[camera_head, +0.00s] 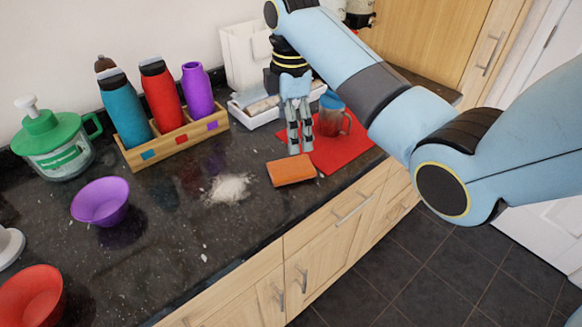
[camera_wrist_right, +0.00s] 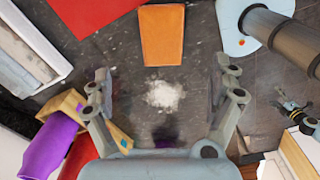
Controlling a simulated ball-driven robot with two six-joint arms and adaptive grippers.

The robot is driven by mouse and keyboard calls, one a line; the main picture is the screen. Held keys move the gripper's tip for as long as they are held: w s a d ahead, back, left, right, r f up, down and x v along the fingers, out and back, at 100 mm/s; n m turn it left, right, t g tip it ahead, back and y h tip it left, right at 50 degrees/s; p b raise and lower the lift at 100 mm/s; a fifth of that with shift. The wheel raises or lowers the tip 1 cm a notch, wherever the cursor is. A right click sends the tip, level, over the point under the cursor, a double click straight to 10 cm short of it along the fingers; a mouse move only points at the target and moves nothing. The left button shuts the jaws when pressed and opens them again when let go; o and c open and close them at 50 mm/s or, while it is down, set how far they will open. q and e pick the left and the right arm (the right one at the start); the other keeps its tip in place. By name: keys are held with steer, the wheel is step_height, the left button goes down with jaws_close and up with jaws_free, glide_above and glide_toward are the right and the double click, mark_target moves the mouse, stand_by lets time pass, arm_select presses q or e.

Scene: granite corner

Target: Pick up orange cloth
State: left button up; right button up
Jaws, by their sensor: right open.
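The orange cloth (camera_head: 291,170) is a flat folded rectangle on the dark granite counter, near the front edge and beside the red mat. In the right wrist view the cloth (camera_wrist_right: 162,35) shows at the top middle, beyond the fingertips. My right gripper (camera_head: 300,152) is above the counter, just behind the cloth in the head view, pointing down. In the right wrist view its fingers (camera_wrist_right: 168,75) are spread apart with nothing between them but counter and white powder below. My left gripper is not seen.
White powder (camera_head: 229,188) lies left of the cloth. A red mat (camera_head: 345,152) holds a blue-lidded jug (camera_head: 332,115). A wooden rack (camera_head: 178,143) with bottles, a white tray (camera_head: 240,113), a purple bowl (camera_head: 100,202) and a red bowl (camera_head: 32,295) stand around. The counter's front middle is clear.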

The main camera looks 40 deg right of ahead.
mark_target(292, 166)
step_height(292, 166, down, 10)
steer(key=shift+s+f+p, duration=0.1)
steer(key=shift+f+p, duration=0.15)
steer(key=shift+p, duration=0.2)
steer(key=c, duration=1.4)
steer(key=shift+r, duration=0.1)
steer(key=shift+r, duration=0.55)
step_height(292, 166, up, 3)
steer(key=shift+r, duration=0.1)
steer(key=shift+s+d+r+b, duration=0.1)
steer(key=shift+s+d+r, duration=0.9)
steer(key=shift+s, duration=0.75)
steer(key=shift+s+d+r+b, duration=0.15)
steer(key=shift+s+d+r, duration=0.6)
steer(key=shift+s+r, duration=0.7)
steer(key=shift+s+d+r+b, duration=0.1)
steer(key=shift+s+d+r, duration=0.8)
steer(key=shift+s, duration=1.1)
